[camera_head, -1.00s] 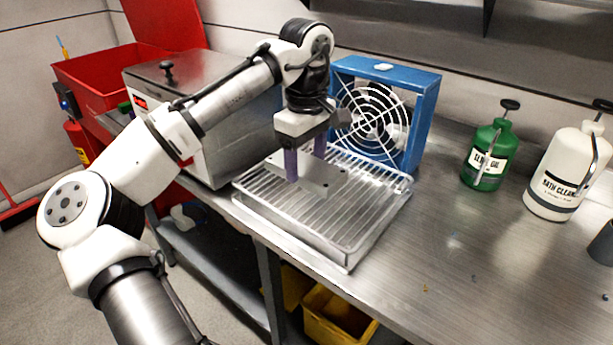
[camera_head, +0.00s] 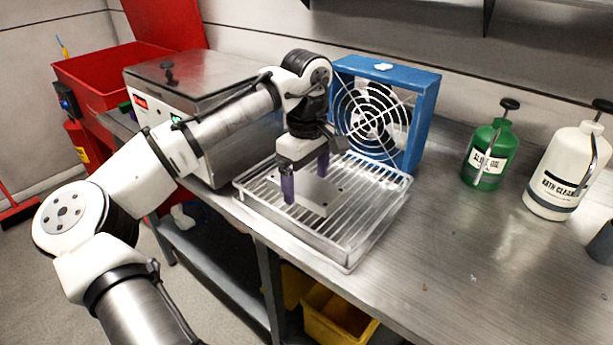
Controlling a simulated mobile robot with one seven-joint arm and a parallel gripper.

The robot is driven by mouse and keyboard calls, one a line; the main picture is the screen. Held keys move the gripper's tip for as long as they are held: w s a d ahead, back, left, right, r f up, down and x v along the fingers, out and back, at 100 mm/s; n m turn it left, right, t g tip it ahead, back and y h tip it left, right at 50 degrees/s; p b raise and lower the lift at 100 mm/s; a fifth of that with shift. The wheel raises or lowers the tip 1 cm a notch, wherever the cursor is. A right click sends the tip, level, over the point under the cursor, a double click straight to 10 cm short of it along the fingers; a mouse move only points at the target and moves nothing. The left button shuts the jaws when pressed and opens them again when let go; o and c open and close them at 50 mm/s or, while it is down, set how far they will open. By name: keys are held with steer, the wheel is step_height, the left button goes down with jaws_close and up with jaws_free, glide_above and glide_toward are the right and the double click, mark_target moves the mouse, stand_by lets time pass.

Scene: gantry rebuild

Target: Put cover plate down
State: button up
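The cover plate (camera_head: 315,193) is a flat grey metal plate with small dark holes. It lies about flat over the wire rack (camera_head: 362,218) of a shallow metal tray, towards its left and middle part. My gripper (camera_head: 305,186) is directly above the plate and points down. Its two purple fingers stand apart, one near the plate's left front side and one towards its back; it looks open. Whether a fingertip still touches the plate cannot be told. The plate's back part is partly hidden by the gripper.
A blue-framed fan (camera_head: 424,110) stands right behind the tray. A steel box with a lid (camera_head: 200,75) is to the left. The bench (camera_head: 450,235) between is clear.

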mark_target(306, 184)
step_height(306, 184, up, 12)
stand_by(0.6)
steer(key=shift+r, duration=0.1)
